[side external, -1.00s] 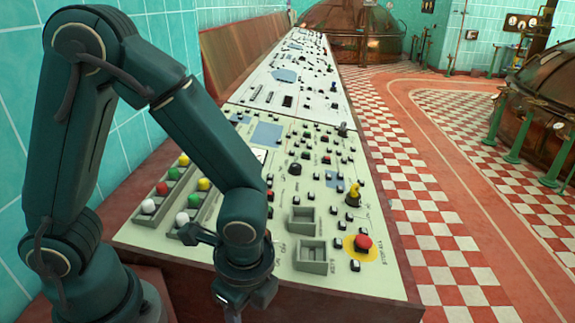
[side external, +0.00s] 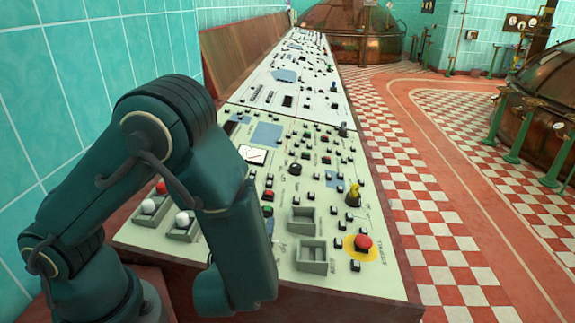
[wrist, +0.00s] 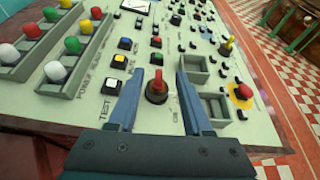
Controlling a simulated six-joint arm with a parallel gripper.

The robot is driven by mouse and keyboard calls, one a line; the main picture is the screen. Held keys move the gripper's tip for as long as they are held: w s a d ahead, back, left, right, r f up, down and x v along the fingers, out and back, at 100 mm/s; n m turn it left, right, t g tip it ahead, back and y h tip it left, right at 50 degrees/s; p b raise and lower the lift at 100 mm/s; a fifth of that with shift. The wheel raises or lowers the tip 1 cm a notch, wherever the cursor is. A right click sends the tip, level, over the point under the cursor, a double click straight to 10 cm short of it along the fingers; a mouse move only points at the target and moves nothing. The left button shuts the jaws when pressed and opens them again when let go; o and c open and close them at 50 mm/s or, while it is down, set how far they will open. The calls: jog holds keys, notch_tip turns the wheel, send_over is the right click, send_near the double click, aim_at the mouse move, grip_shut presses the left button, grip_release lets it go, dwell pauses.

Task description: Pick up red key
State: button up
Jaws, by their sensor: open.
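In the wrist view a red key (wrist: 157,82) stands upright in a dark round base on the pale control panel (wrist: 90,120). My gripper (wrist: 160,76) is open, with one blue finger to the left of the key and one to its right. The key shows in the gap between the fingers, and neither finger appears to touch it. In the side view my own arm hides the key and the gripper fingers.
A red push button (side external: 363,242) on a yellow disc and a yellow key (side external: 353,195) stand to the right. Two open square boxes (side external: 303,220) (side external: 312,257) lie near them. Several coloured round knobs (wrist: 54,71) stand in trays on the left.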

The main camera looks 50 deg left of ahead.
jog(key=shift+f, duration=0.85)
jog(key=shift+w+a+f, duration=0.15)
jog(key=shift+a, duration=0.05)
jog(key=shift+x, duration=2.3)
grip_shut()
